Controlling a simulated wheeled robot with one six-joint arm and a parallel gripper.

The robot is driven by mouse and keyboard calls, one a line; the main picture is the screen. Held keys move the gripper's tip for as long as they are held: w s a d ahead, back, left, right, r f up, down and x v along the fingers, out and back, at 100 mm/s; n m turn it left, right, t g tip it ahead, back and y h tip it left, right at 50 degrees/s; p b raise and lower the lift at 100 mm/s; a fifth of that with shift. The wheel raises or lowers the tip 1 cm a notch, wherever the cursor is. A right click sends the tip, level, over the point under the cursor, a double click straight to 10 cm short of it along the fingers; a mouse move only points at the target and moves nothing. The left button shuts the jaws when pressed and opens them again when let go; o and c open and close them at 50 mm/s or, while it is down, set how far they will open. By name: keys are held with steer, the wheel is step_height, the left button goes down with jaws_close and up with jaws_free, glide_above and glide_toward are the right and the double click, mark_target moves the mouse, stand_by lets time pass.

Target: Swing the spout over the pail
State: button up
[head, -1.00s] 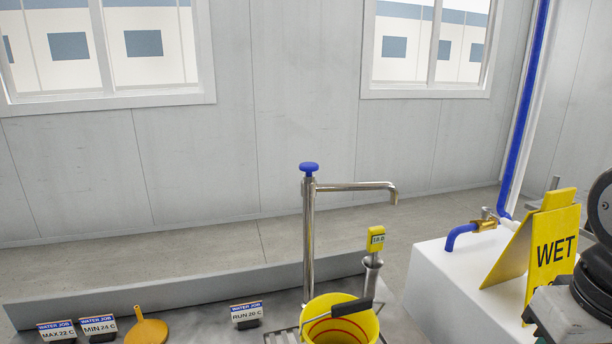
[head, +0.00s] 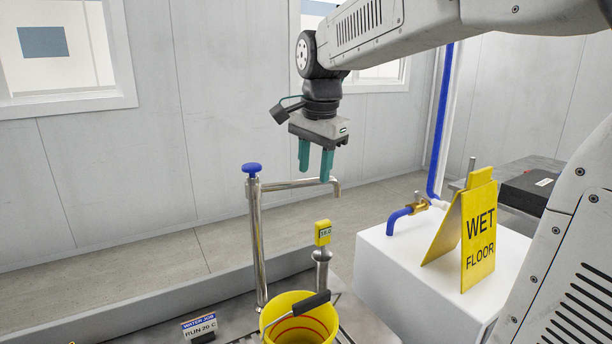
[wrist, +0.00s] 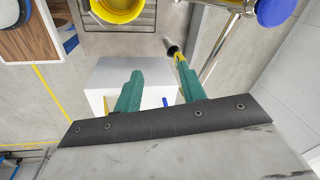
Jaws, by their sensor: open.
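The chrome spout (head: 290,184) reaches right from the top of an upright pipe (head: 257,240) with a blue knob (head: 253,169). Its downturned outlet is to the right of the yellow pail (head: 303,322) in the head view. The pail has a dark handle grip and stands at the pipe's foot; part of it shows in the wrist view (wrist: 118,10). My gripper (head: 315,174) points down with teal fingers apart, empty, close to the spout's outer end. I cannot tell whether a finger touches it. The fingers also show in the wrist view (wrist: 158,82).
A yellow thermometer (head: 323,232) stands in a metal holder just right of the pail. A white block (head: 400,270) with a brass tap and a yellow wet-floor sign (head: 474,235) is at the right. A RUN 20 C label (head: 200,328) lies at the left.

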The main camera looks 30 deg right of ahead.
mark_target(308, 180)
steer(key=w+d+m, duration=0.5)
steer(key=w+m, duration=0.1)
steer(key=w, duration=0.4)
steer(key=f, duration=0.4)
steer(key=w+f, duration=0.1)
steer(key=f, duration=0.2)
steer(key=shift+d, duration=0.1)
steer(key=shift+c, duration=0.3)
jaws_close()
